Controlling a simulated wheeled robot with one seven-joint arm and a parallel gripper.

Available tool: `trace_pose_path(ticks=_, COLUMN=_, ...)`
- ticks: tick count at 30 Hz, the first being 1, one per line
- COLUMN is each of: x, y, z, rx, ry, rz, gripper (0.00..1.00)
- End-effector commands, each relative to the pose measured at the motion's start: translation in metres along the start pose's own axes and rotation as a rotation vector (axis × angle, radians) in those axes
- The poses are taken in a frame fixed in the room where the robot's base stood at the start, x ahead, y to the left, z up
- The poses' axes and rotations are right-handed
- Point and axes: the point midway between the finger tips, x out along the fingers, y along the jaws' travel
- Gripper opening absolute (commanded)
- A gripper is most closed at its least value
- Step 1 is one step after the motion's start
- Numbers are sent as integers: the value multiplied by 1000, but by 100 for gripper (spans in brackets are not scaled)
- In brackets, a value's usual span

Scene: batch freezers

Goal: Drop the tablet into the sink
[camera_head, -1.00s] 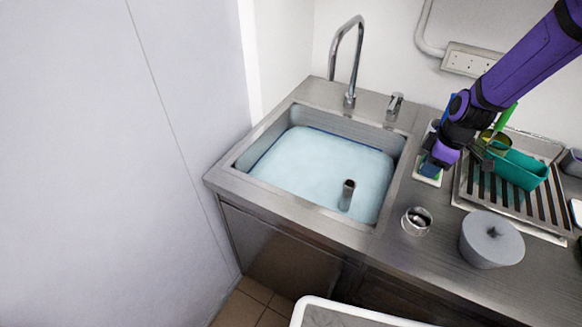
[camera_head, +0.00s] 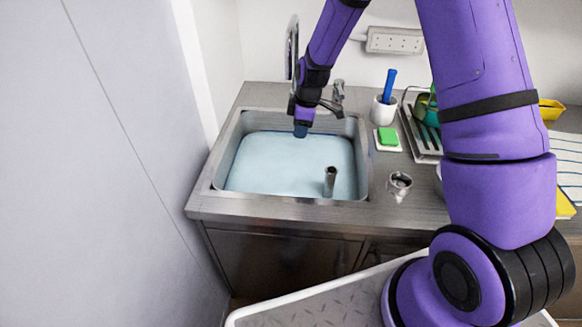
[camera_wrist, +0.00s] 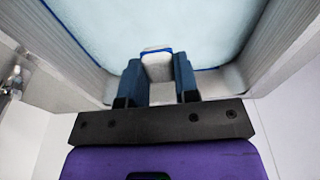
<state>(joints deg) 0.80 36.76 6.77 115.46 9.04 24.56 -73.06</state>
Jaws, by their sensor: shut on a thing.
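The sink (camera_head: 214,165) is a steel basin holding pale blue water (camera_head: 275,165); the water also fills the upper wrist view (camera_wrist: 170,22). My gripper (camera_head: 301,130) is over the back part of the sink, pointing down. In the wrist view my gripper (camera_wrist: 158,82) has its two dark blue fingers on either side of a small pale block, the tablet (camera_wrist: 158,68), and is shut on it. The tablet cannot be made out in the head view, where the fingers hide it. I cannot tell the exact height above the water.
A metal standpipe (camera_head: 330,181) rises from the water at the right. The tap (camera_head: 292,50) stands behind the sink, close to my arm. On the counter to the right are a green sponge (camera_head: 388,136), a white cup (camera_head: 383,109) and a small metal pot (camera_head: 398,185).

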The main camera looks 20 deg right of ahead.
Motion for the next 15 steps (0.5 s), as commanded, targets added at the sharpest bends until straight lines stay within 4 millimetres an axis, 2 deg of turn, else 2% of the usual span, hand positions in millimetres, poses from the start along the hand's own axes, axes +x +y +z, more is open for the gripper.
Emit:
trace_pose_path(ticks=9, x=34, y=0, z=5, rx=0, ry=-1, rz=-2, gripper=6)
trace_pose_path(ticks=15, x=48, y=-1, z=7, rx=0, ry=-1, rz=-1, gripper=6)
